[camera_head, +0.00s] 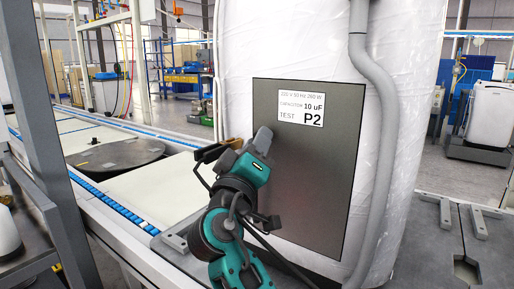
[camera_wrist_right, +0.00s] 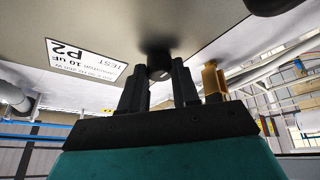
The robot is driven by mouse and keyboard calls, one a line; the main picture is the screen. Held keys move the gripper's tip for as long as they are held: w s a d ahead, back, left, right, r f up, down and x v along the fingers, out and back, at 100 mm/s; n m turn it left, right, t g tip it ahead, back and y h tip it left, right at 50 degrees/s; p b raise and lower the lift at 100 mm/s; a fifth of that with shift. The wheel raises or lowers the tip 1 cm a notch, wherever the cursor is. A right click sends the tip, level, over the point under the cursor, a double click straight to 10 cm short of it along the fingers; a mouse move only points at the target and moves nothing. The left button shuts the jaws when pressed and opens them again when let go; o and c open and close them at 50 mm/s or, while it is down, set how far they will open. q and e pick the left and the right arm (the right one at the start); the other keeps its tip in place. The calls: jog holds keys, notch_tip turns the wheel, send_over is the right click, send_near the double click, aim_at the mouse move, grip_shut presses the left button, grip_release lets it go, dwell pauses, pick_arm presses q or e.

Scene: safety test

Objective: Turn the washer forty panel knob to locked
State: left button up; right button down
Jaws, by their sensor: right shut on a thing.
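The dark grey panel (camera_head: 310,190) stands upright on the white-wrapped machine, with a white label reading "TEST P2" and "10 uF" near its top. In the wrist view, the panel (camera_wrist_right: 100,20) spans the top and its label (camera_wrist_right: 85,54) is upside down. A dark round knob (camera_wrist_right: 159,64) sticks out of the panel between the fingertips. My right gripper (camera_wrist_right: 160,78) is shut on the knob. In the head view, my right gripper (camera_head: 262,138) reaches the panel's left side and hides the knob. My left gripper is not in view.
A brown-yellow piece (camera_head: 215,152) is close beside the right gripper; it also shows in the wrist view (camera_wrist_right: 213,80). A grey pipe (camera_head: 382,150) runs down the panel's right side. A conveyor with a round dark plate (camera_head: 115,154) lies to the left.

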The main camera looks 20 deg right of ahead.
jog(key=c, duration=0.8)
grip_release()
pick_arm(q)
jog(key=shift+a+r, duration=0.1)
